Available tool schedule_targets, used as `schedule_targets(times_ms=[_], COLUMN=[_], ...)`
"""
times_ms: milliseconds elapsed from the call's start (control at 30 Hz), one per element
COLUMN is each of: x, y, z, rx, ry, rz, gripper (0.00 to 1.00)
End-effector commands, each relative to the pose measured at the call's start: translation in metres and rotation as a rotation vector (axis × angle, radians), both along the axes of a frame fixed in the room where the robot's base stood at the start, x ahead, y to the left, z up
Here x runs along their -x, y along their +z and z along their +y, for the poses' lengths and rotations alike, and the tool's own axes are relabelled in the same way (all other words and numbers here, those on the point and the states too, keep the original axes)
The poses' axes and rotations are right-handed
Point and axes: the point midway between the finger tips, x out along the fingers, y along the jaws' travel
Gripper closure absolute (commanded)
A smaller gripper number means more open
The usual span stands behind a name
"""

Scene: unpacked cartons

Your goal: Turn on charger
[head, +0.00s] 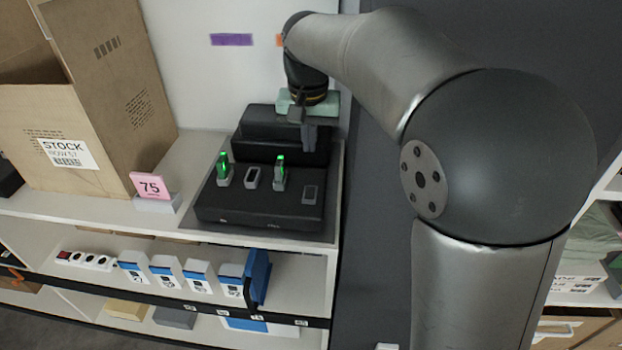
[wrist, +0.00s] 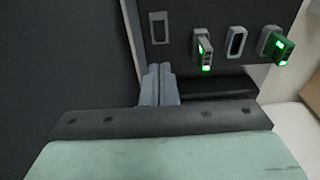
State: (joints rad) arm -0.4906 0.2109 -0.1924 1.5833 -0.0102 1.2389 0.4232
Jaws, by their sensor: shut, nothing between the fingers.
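The black charger (head: 260,205) sits on a dark mat on the shelf top. Its sloped face has a row of bays. Two bays hold upright modules with green lights, one at the left (head: 223,168) and one right of centre (head: 280,172). The bay between them (head: 252,177) and the far right bay (head: 310,193) look empty. The wrist view shows the charger face (wrist: 180,58) in reversed order, with the empty end bay (wrist: 158,28) at left. My gripper (head: 308,140) is shut and empty, above the charger's back right. Its fingertips (wrist: 160,70) appear just short of that end bay.
A dark wall (head: 375,220) is close at right. The shelf below holds a socket strip (head: 85,260) and several white-and-blue boxes (head: 165,272).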

Motion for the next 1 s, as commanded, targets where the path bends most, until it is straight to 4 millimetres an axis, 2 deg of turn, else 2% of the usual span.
schedule_targets(times_ms=[300,500,700,1000], x=[-0.007,-0.011,-0.014,-0.014], y=[-0.068,-0.102,-0.118,-0.121], z=[-0.001,-0.002,-0.002,-0.002], rx=[0.002,0.002,0.001,0.0], ry=[0.0,0.0,-0.001,0.0], rz=[0.005,0.004,0.001,0.001], gripper=[1.0,1.0,1.0,1.0])
